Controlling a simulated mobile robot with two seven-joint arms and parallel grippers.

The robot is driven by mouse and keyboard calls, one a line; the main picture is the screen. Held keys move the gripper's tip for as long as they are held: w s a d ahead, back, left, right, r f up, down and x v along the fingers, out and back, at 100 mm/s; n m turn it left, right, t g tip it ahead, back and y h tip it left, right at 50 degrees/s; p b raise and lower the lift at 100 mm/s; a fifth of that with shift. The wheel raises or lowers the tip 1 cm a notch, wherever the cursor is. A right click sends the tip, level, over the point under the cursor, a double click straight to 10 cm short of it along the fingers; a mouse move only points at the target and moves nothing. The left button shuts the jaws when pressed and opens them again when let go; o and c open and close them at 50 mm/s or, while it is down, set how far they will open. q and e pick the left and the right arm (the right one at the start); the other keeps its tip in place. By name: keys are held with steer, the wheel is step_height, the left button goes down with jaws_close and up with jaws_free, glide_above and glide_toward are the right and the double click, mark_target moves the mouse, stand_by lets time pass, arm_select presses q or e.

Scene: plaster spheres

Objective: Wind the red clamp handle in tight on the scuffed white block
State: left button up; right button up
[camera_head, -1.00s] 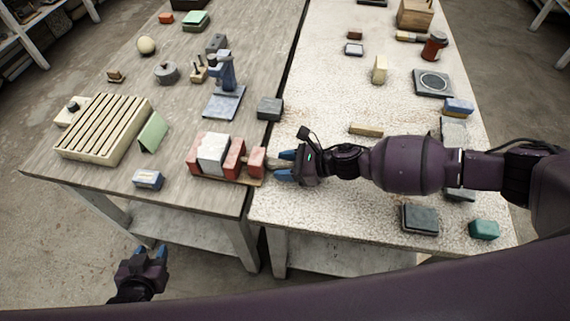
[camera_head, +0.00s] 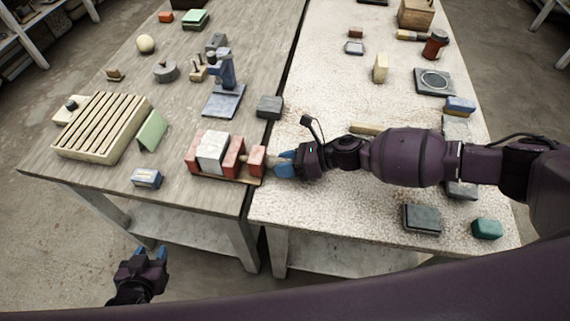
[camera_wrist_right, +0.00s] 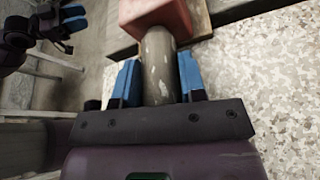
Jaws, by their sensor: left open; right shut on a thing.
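The clamp lies at the near right of the left table in the head view. Its red blocks (camera_head: 233,157) sit on a thin wooden base, with the scuffed white block (camera_head: 212,152) between two of them. I cannot tell whether a gap is left beside the white block. The red end block (camera_head: 257,161) shows in the right wrist view (camera_wrist_right: 155,14), with a worn grey-brown round handle bar (camera_wrist_right: 157,62) coming out of it. My right gripper (camera_head: 285,164) is shut on this bar, a blue finger on each side. My left gripper (camera_head: 150,254) is open and empty, below the table's front edge.
A slatted wooden rack (camera_head: 100,128), a green card (camera_head: 152,131) and a blue-grey block (camera_head: 146,178) lie left of the clamp. A dark block (camera_head: 270,107) stands behind it. The speckled right table (camera_head: 330,210) is partly clear under my right arm.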

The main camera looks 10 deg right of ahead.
steer(key=shift+m+g+y+b, duration=0.3)
steer(key=shift+m+g+b, duration=0.25)
steer(key=shift+m, duration=0.25)
steer(key=shift+w, duration=0.1)
steer(key=o, duration=0.9)
steer(key=b+v, duration=0.1)
steer(key=v, duration=0.8)
steer(key=shift+d, duration=0.3)
steer(key=shift+d+r, duration=0.3)
steer(key=shift+d, duration=0.35)
